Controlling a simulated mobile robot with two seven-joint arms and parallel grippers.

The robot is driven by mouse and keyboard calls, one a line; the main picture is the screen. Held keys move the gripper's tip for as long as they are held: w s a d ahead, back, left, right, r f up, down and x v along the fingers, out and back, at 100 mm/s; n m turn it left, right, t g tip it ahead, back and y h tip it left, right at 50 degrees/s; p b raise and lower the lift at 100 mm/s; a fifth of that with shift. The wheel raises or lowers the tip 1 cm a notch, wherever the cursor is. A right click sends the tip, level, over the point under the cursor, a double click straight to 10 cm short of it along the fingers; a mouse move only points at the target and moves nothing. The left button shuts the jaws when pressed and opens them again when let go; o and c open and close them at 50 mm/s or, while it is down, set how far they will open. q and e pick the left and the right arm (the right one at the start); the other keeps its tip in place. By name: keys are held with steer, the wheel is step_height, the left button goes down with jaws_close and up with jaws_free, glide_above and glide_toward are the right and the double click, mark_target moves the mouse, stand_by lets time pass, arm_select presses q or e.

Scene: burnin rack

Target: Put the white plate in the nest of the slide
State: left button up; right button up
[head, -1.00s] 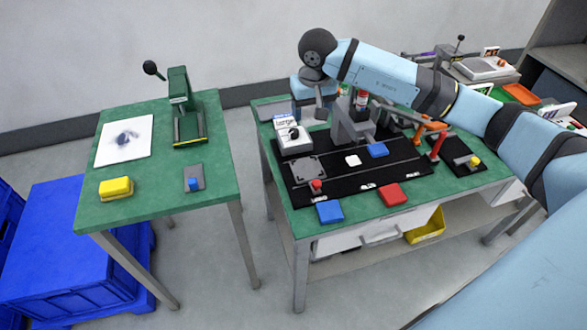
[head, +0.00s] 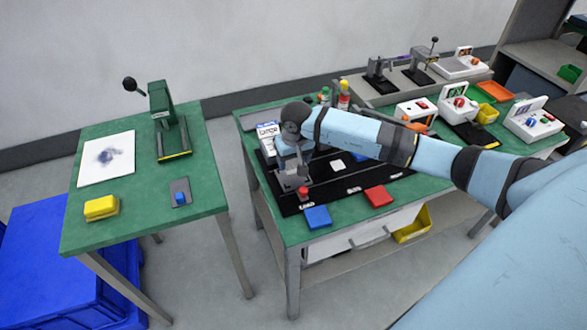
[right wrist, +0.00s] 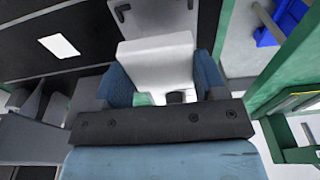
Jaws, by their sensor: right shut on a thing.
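The white plate (right wrist: 155,62) shows in the right wrist view between the two blue-grey fingers of my right gripper (right wrist: 155,85), which is shut on it. In the head view my right gripper (head: 292,172) is over the left end of the black slide base (head: 350,183), close behind a red button (head: 303,192). Gripper and arm hide the nest and the held plate there. A dark grey plate with small brackets (right wrist: 150,14) shows beyond the white plate in the right wrist view. Whether the white plate touches it, I cannot tell. My left gripper is out of view.
A blue plate (head: 317,216) and a red plate (head: 378,196) lie along the front table edge. A white labelled box (head: 267,132) stands just behind the gripper. Bottles (head: 343,95) stand at the back. A second green table (head: 145,190) stands left, across a gap.

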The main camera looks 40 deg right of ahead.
mark_target(294, 176)
step_height(294, 176, down, 4)
steer(key=shift+f, duration=0.1)
steer(key=shift+f, duration=0.2)
steer(key=o, duration=0.9)
